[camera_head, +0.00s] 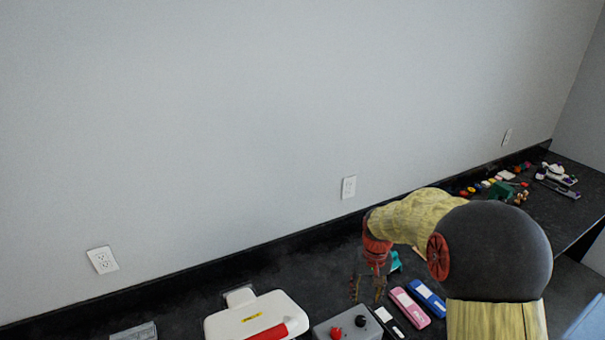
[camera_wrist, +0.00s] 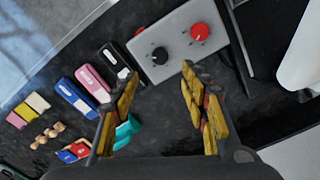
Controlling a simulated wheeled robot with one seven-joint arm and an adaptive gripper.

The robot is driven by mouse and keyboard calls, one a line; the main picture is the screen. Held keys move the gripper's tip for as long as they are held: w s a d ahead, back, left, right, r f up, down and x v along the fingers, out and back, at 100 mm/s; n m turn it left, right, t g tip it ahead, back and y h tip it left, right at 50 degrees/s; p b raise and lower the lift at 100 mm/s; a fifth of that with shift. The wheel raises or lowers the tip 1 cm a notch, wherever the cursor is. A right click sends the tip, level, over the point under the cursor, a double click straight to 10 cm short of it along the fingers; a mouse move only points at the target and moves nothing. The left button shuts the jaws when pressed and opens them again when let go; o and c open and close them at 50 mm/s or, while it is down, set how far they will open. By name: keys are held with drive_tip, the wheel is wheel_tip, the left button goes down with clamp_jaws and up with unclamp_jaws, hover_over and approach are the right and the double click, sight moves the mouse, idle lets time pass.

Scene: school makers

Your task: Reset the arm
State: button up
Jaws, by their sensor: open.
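My arm, with a yellow cover, a dark round joint and red parts, reaches over the dark counter (camera_head: 280,265) in the head view. My gripper (camera_head: 368,291) points down above the counter, just behind the grey box with knobs. In the wrist view my gripper (camera_wrist: 157,80) has its two yellow and dark fingers spread apart, with nothing between them but counter and the edge of the grey box (camera_wrist: 172,50). A teal object (camera_wrist: 126,131) lies partly hidden behind one finger; it also shows beside my gripper in the head view (camera_head: 396,261).
Pink (camera_head: 410,308), blue (camera_head: 428,298) and black (camera_head: 389,322) cases lie right of the grey box (camera_head: 340,325). A white device with a red part (camera_head: 250,318) stands to its left. Small coloured items (camera_head: 500,188) lie at the far right. A wall backs the counter.

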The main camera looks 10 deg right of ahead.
drive_tip(key=s+a+r+t+b, duration=0.2)
drive_tip(key=s+r, duration=0.3)
drive_tip(key=s, duration=0.3)
drive_tip(key=s+a+r+n+t+b, duration=0.1)
drive_tip(key=s+a+r+b, duration=0.2)
drive_tip(key=s, duration=0.5)
drive_tip(key=s+a+r+n+t+b, duration=0.1)
drive_tip(key=s+a+r+t+b, duration=0.1)
drive_tip(key=s+r, duration=0.5)
drive_tip(key=shift+s+a+r+t, duration=0.2)
drive_tip(key=shift+s+a+t, duration=0.1)
drive_tip(key=shift+s+a, duration=0.6)
drive_tip(key=shift+d, duration=0.1)
